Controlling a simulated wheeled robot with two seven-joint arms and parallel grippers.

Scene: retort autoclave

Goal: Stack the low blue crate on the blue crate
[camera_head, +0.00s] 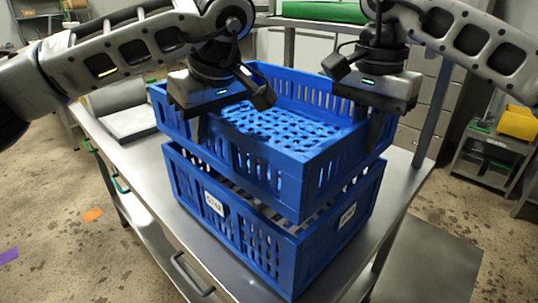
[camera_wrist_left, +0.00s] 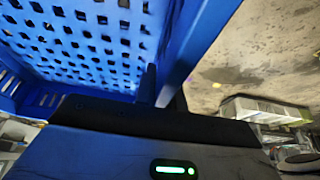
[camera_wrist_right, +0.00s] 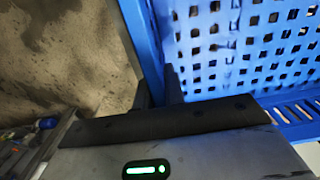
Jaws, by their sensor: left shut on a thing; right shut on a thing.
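The low blue crate (camera_head: 262,165) is above the blue crate (camera_head: 245,230) on the metal table, roughly lined up with it. A narrow gap shows between them along the near sides; whether they touch at the back is hidden. The blue crate has white labels on two sides. My left gripper (camera_head: 203,128) is shut on the low crate's left wall, and my right gripper (camera_head: 376,132) is shut on its right wall. The low crate's perforated floor shows empty in the left wrist view (camera_wrist_left: 85,40) and the right wrist view (camera_wrist_right: 240,50).
The metal table (camera_head: 150,185) has bare surface left of the crates, with a grey tray-like object (camera_head: 122,108) behind. A green object (camera_head: 325,10) lies on a surface at the back. A shelf cart with a yellow bin (camera_head: 517,122) stands at right.

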